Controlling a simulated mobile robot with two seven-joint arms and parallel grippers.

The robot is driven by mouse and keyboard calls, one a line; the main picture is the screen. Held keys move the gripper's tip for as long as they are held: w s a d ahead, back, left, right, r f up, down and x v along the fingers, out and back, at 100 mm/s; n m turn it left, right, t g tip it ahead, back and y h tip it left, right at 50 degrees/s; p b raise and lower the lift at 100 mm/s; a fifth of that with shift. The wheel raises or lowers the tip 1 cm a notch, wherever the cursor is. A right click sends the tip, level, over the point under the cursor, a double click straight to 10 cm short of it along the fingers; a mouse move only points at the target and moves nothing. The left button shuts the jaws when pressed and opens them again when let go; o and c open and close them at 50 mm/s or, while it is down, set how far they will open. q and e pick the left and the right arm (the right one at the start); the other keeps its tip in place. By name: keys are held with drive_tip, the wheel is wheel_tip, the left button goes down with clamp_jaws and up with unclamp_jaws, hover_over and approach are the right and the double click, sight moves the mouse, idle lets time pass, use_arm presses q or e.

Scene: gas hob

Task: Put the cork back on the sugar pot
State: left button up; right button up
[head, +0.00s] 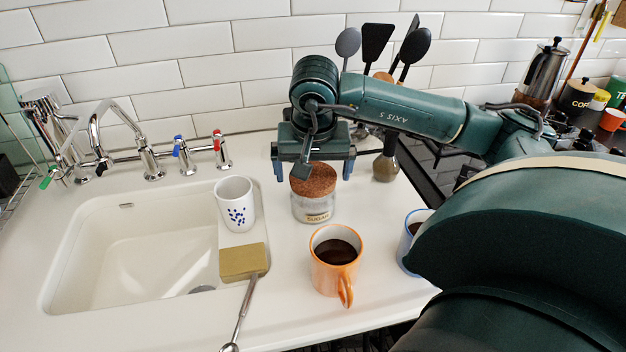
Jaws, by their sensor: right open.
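The sugar pot (313,211) is a clear glass jar with a "SUGAR" label, standing upright on the white counter right of the sink. The round brown cork (318,182) rests on the pot's mouth; I cannot tell how deep it sits. My right gripper (313,176) is open above and around the cork. Its two blue-grey fingers show apart, one to the left of the cork and one to the right. A dark part of the gripper overlaps the cork's upper left edge. My left gripper is not in view.
An orange mug (324,275) of dark liquid stands in front of the pot. A blue mug (408,240) is partly hidden by my arm. Black utensils (376,44) stand behind.

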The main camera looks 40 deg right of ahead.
sight(313, 176)
drive_tip(key=shift+f, duration=0.15)
drive_tip(key=shift+c, duration=0.3)
drive_tip(key=c, duration=0.9)
drive_tip(key=shift+o, duration=0.2)
wheel_tip(313, 176, up, 10)
drive_tip(key=p, duration=0.1)
